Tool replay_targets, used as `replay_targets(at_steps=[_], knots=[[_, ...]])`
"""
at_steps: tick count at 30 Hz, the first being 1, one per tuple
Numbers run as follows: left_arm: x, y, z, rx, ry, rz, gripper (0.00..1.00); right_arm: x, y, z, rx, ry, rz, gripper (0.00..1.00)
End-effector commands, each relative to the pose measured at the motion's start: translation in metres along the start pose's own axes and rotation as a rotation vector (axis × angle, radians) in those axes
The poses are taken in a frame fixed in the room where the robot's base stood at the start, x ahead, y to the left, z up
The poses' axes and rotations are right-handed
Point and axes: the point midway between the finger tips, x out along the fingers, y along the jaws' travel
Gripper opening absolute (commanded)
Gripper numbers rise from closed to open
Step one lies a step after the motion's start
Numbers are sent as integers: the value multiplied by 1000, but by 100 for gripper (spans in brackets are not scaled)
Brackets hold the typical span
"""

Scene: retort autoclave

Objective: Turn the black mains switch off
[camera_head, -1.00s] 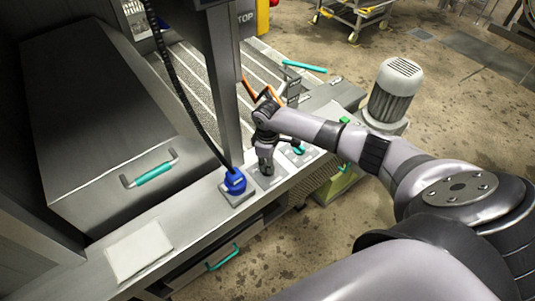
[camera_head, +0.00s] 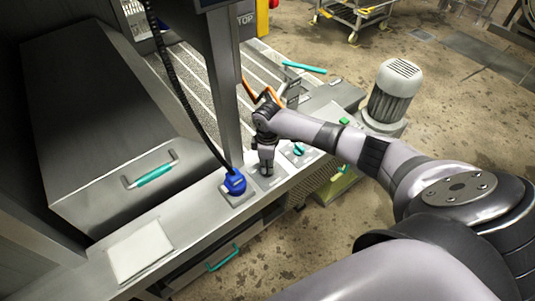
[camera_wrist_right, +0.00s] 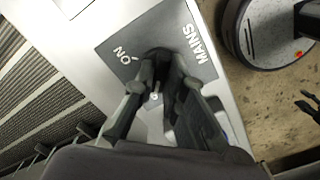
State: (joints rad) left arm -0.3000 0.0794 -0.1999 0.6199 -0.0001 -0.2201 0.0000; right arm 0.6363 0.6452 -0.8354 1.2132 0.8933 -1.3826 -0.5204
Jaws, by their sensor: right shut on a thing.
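The grey mains plate (camera_wrist_right: 185,35) shows in the right wrist view, with the words MAINS and ON on it. The black mains switch (camera_wrist_right: 158,52) is between my right gripper's fingertips and mostly hidden by them. My right gripper (camera_wrist_right: 157,68) is shut on it. In the head view my right gripper (camera_head: 267,170) points down at the grey plate on the metal ledge, just right of a blue plug, and hides the switch. Which way the switch is turned cannot be told. My left gripper is not in view.
The blue plug (camera_head: 235,182) with a black cable stands close left of the gripper. A plate with a teal knob (camera_head: 299,150) is close right. A white sheet (camera_head: 140,250) lies on the ledge. A grey motor (camera_head: 395,92) stands beyond my forearm.

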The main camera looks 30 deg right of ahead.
Motion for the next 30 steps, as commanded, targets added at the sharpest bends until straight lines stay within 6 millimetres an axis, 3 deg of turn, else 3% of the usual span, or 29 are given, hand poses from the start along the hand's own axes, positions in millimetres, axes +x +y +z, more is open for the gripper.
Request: replay_targets(at_steps=[1,2,10,22,30], knots=[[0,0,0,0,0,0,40,-1,1,-1,-2,3,2,0],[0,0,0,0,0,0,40,-1,1,-1,-2,3,2,14],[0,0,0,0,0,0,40,0,0,0,-1,1,1,32],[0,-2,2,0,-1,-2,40,-8,1,0,0,2,2,32],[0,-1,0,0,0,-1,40,-61,1,-1,-1,3,4,32]])
